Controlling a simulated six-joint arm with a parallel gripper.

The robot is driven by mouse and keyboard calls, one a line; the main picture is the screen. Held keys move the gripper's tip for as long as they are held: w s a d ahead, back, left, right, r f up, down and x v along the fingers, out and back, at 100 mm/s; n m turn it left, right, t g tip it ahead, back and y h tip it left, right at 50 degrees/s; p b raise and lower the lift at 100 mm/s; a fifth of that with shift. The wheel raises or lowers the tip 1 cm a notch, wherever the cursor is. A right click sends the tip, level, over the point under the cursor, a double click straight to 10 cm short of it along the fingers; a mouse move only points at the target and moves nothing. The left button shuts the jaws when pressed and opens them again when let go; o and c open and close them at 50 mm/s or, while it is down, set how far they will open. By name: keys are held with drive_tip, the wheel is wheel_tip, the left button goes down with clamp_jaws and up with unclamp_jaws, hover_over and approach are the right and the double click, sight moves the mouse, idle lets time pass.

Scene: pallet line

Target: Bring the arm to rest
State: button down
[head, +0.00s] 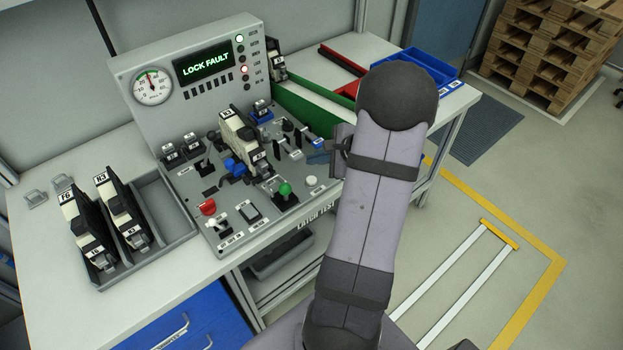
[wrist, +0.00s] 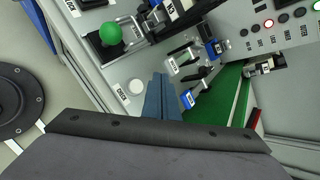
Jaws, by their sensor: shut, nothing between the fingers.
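My arm rises across the right part of the head view. My gripper (head: 322,157) is by the right edge of the latch test panel (head: 218,240), mostly hidden behind my arm in the head view. In the wrist view its blue fingers (wrist: 167,97) are together and empty, over the panel's edge near a white button (wrist: 135,87). A green knob (head: 285,188) on the panel also shows in the wrist view (wrist: 110,34). I cannot tell whether the fingers touch anything.
The panel's upright display (head: 206,64) reads LOCK FAULT. A latch unit (head: 243,140) sits on the panel. A grey tray (head: 165,205) holds two more units at left. A green chute (head: 305,112) and blue bin (head: 450,75) lie behind my arm. Open floor lies right.

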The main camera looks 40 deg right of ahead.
idle(0.3)
drive_tip(key=s+a+f+n+g+y, duration=0.1)
drive_tip(key=s+a+f+n+g, duration=0.2)
drive_tip(key=s+a+n+g, duration=0.5)
drive_tip(key=s+a+f+n+g, duration=0.2)
drive_tip(key=s+a+n, duration=0.4)
drive_tip(key=s, duration=0.7)
drive_tip(key=w+a+r+n+h, duration=0.1)
drive_tip(key=w+a+r+n, duration=0.1)
drive_tip(key=a+n, duration=0.3)
drive_tip(key=w+a+r+n+t+h, duration=0.1)
drive_tip(key=w+a+r+n+h, duration=0.1)
drive_tip(key=a+r+n, duration=0.3)
drive_tip(key=a, duration=0.3)
drive_tip(key=shift+a+n, duration=0.15)
drive_tip(key=shift+n, duration=0.15)
